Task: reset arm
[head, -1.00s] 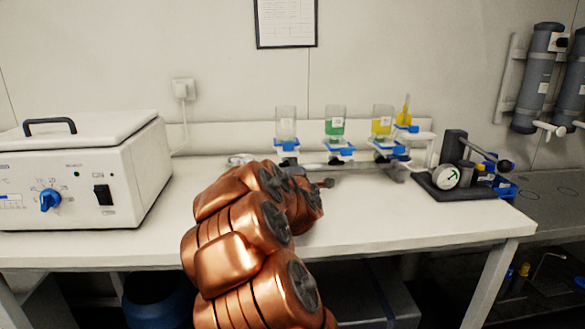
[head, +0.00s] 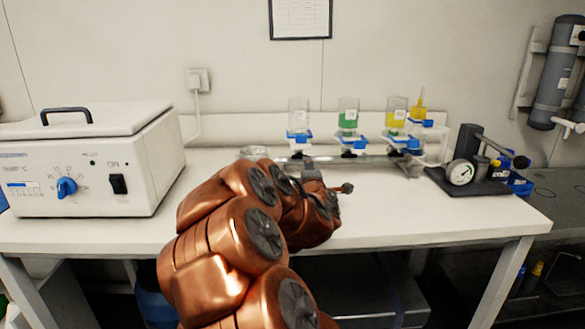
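My copper-coloured arm reaches up from the bottom of the head view and bends over the front middle of the white bench (head: 430,215). Its wrist end is above the bench, in front of the bottle rack. My gripper is mostly hidden behind the wrist links; only a small grey and dark part shows near the arm's end. I cannot tell whether its fingers are open or shut, or whether they hold anything.
A white incubator box (head: 90,165) with a blue knob stands at the left. Bottles with green (head: 348,115) and yellow (head: 396,115) liquid stand on a rack at the back. A dark gauge device (head: 465,170) stands at the right. The bench's front right is clear.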

